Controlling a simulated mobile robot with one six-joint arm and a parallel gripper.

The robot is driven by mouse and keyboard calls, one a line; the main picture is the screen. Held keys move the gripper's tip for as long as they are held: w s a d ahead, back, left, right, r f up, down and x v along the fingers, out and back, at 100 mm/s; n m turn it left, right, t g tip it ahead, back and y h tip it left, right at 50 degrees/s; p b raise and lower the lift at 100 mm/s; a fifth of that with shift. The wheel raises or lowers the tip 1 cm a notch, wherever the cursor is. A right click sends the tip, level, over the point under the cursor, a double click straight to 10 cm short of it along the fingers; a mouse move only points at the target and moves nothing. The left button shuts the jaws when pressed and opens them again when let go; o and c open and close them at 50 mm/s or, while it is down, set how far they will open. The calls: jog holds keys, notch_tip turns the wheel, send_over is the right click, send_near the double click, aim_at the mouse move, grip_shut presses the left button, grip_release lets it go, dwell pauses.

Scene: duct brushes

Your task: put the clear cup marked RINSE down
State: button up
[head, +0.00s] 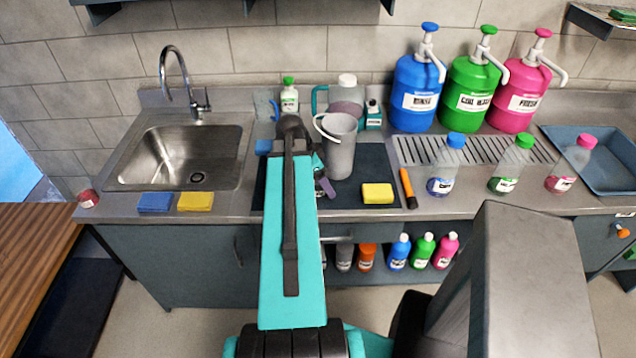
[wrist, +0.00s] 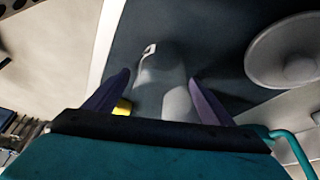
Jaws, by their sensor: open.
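My gripper (wrist: 158,82) is open, its two purple fingers spread over the dark mat in the wrist view. A pale, see-through cup-like shape (wrist: 165,70) with a small white patch shows between and beyond the fingers. It may be the clear cup, but no RINSE lettering can be read. I cannot tell whether the fingers touch it. In the head view my arm hides most of the gripper; a purple finger (head: 328,187) shows over the dark mat (head: 350,202). No cup marked RINSE can be made out there.
A tall grey pitcher (head: 341,150) stands close right of my gripper. A yellow sponge (head: 377,193) and an orange-handled tool (head: 408,188) lie further right. Small bottles (head: 443,172) stand along the front right. The sink (head: 185,158) is left, with blue (head: 155,202) and yellow (head: 195,202) cloths before it.

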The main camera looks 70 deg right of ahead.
dwell(0.4)
jog(key=c, duration=1.2)
jog(key=shift+r, duration=0.2)
jog(key=shift+r+b, duration=0.85)
jog(key=shift+r, duration=0.5)
jog(key=shift+w+a+r, duration=0.1)
jog(key=shift+w+a, duration=0.15)
jog(key=w+a+b, duration=0.2)
jog(key=w+a, duration=0.4)
jog(key=w+a+b, duration=0.3)
jog(key=w+a, duration=0.3)
jog(key=shift+w+r, duration=0.1)
jog(key=shift+w, duration=0.15)
